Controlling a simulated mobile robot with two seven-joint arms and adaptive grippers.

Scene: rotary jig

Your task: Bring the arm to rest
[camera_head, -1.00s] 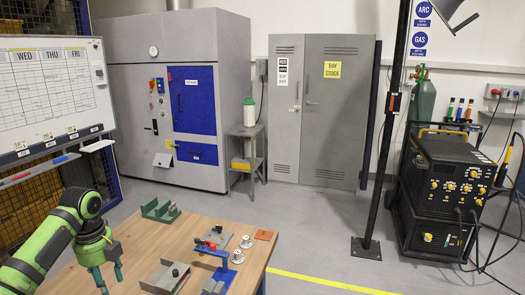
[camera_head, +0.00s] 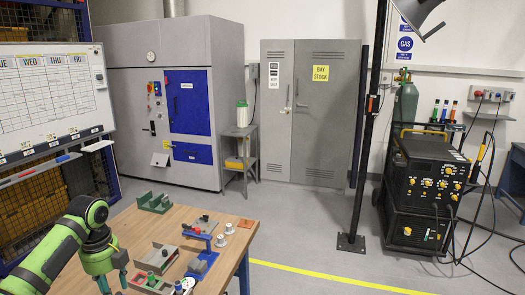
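My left arm, green and black, comes in from the lower left of the head view. Its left gripper (camera_head: 113,282) points down over the left front part of the wooden table (camera_head: 95,278). Its two teal fingers stand apart with nothing seen between them. The fingertips are near the picture's bottom edge. The gripper appears just left of a grey fixture (camera_head: 161,257) on the table; I cannot tell the height between them. My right arm and gripper are out of view.
A green bracket (camera_head: 155,202) stands at the table's back left. A blue clamp jig (camera_head: 202,262), two white round parts (camera_head: 225,235) and a small brown plate (camera_head: 246,223) lie to the right. A black post (camera_head: 352,215) stands beyond the table.

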